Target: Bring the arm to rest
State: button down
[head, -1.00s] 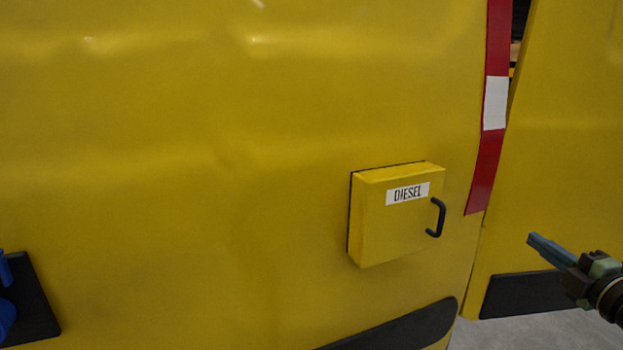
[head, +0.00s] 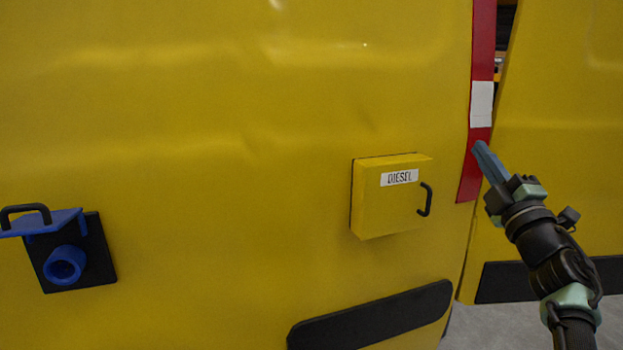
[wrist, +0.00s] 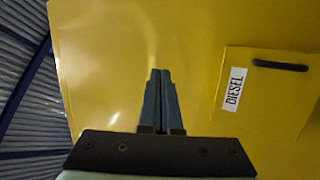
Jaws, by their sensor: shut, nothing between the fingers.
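My gripper (head: 480,149) is shut and empty, raised at the right of the head view, in front of the red and white strip. In the wrist view its fingers (wrist: 160,75) lie side by side, pointing at the yellow panel. The arm behind it comes up from the lower right. The closed yellow DIESEL box (head: 375,215) with a black handle (head: 426,199) is to the left of my gripper and apart from it. The box also shows at the right of the wrist view (wrist: 262,120).
A yellow vehicle side (head: 220,180) fills most of the head view. At left, a blue flap (head: 50,222) with a black handle stands open above a blue round port (head: 65,265) on a black plate. A black trim strip (head: 370,318) runs low. Grey floor shows at lower right.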

jog(key=s+a+r+m+t+h, duration=0.25)
jog(key=a+r+m, duration=0.25)
jog(key=a+r, duration=0.25)
jog(key=s+a+r+m+t+h, duration=0.1)
jog(key=s+a+r+m+h, duration=0.2)
jog(key=a+r, duration=0.45)
jog(key=s+a+r+m+y, duration=0.1)
jog(key=s+a+m+y, duration=0.25)
jog(key=s+a, duration=0.7)
jog(key=s+a+r+m+y, duration=0.15)
jog(key=s+a+m, duration=0.5)
jog(key=s, duration=0.65)
notch_tip(320, 180, up, 15)
jog(key=n+p, duration=0.1)
jog(key=p, duration=1.4)
jog(key=shift+w+a+f+t, duration=0.15)
jog(key=shift+a+t, duration=0.2)
jog(key=shift+a, duration=0.1)
